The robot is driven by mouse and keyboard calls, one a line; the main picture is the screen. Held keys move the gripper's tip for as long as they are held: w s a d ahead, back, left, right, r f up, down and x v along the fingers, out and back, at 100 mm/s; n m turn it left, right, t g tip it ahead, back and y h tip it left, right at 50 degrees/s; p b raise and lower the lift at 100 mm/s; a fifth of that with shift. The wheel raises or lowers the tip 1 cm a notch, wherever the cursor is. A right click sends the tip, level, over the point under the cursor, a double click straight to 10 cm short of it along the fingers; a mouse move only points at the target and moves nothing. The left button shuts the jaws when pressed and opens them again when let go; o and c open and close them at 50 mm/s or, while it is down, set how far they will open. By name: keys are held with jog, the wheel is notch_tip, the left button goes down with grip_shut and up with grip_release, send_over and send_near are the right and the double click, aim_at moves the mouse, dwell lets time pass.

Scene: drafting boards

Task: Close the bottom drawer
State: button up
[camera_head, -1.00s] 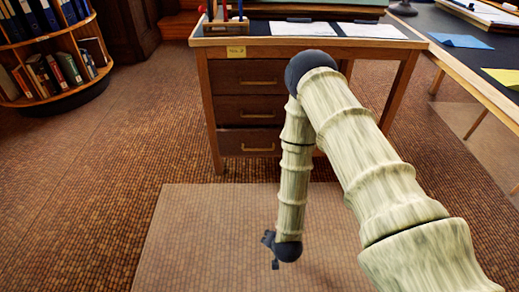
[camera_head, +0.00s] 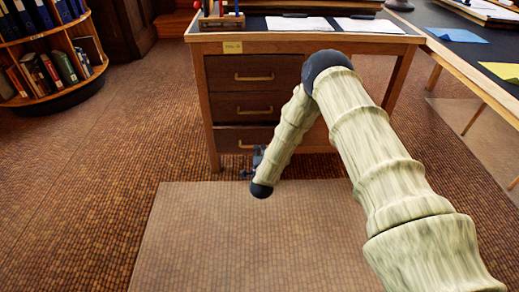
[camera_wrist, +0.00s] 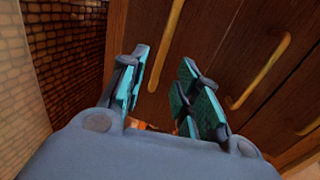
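The bottom drawer (camera_head: 226,137) is the lowest of three brown drawers in the desk, with a brass bar handle (camera_wrist: 166,45). From the head view I cannot tell how far it stands out. My gripper (camera_head: 253,163) is in front of it, low down, and my arm covers its right part. In the wrist view, my gripper (camera_wrist: 165,88) has its teal-padded fingers apart with nothing held. The bottom handle shows beyond the gap between the fingers; I see no clear contact.
The middle drawer (camera_head: 228,107) and top drawer (camera_head: 228,76) are above. A desk leg (camera_head: 211,145) stands left of the drawers. A round bookcase (camera_head: 60,90) is at far left, another table (camera_head: 465,75) at right. The floor (camera_head: 120,160) at left is clear.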

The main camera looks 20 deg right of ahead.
jog(key=shift+b+x, duration=1)
jog(key=shift+x, duration=2.1)
grip_shut()
